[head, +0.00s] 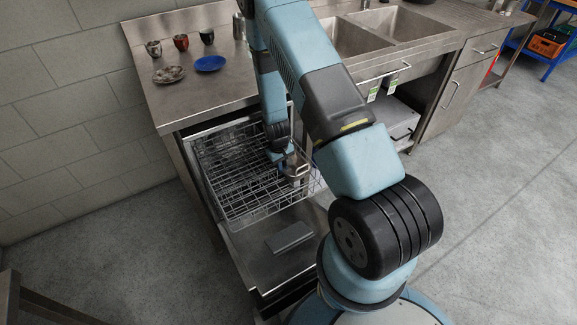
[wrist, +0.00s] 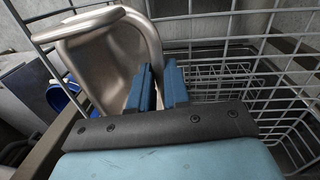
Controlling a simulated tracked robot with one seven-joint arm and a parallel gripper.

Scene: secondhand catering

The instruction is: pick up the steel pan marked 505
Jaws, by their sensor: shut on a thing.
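A steel pan (head: 297,172) is at my gripper, over the right side of the wire rack (head: 236,212) of the pulled-out dishwasher. In the wrist view the pan (wrist: 100,65) fills the upper left, tilted, with a smooth, rounded steel rim. My gripper (wrist: 158,78) has its two blue fingers close together at the pan's right edge, shut on it. The exact contact is partly hidden by the fingers. No number can be read on the pan. I cannot tell whether the pan touches the rack.
The open dishwasher door (head: 262,262) holds a grey block (head: 289,237). On the steel counter (head: 190,98) stand several cups (head: 181,42), a blue plate (head: 210,63) and a patterned plate (head: 168,75). Rack wires (wrist: 235,95) are close beside the fingers. Floor at right is clear.

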